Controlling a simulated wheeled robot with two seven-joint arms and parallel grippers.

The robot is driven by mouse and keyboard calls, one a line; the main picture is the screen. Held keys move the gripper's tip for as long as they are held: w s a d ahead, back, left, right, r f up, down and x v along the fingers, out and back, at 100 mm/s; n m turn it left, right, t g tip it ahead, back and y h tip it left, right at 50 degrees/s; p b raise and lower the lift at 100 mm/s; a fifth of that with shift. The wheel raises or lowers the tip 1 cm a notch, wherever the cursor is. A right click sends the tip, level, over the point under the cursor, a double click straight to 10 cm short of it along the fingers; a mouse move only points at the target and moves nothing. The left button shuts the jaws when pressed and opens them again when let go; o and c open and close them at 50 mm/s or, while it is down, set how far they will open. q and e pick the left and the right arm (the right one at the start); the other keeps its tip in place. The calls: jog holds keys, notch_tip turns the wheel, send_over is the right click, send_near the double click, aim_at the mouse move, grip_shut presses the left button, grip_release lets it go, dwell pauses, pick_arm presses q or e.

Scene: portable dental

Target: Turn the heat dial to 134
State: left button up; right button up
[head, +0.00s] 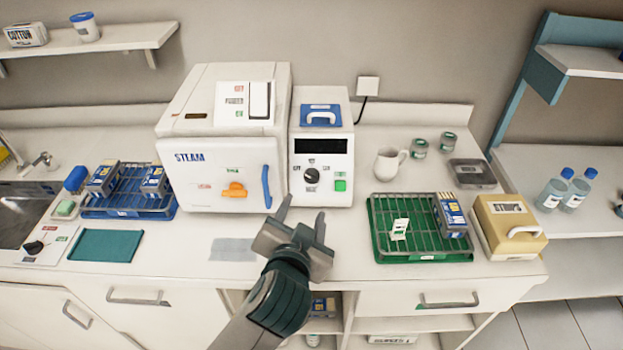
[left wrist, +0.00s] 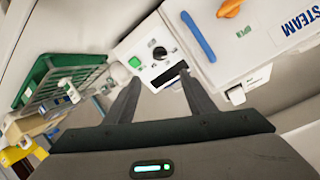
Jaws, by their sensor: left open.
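A black dial (head: 311,175) with a light pointer mark sits on the front of a white control unit (head: 322,196). Small labels surround it, too small to read surely. The dark display (head: 320,145) above shows no readable number. In the left wrist view the dial (left wrist: 160,53) lies just beyond my fingertips. My left gripper (head: 302,214) is open and empty, in front of and below the dial, apart from it. Another black dial (head: 34,247) is on a flat panel at the far left. I cannot tell which dial is marked heat. My right gripper is out of view.
The STEAM box (head: 215,180) with a blue handle (head: 266,187) stands left of the unit. A green button (head: 340,185) is right of the dial. A green rack (head: 385,240) and yellow case (head: 500,230) stand right.

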aim_at(312, 178)
pick_arm(q)
jog(key=p+x, duration=0.3)
jog(key=x, duration=1.3)
jog(key=shift+w+f+p, duration=0.15)
jog(key=shift+w+p, duration=0.05)
jog(key=shift+p, duration=0.2)
jog(key=c, duration=1)
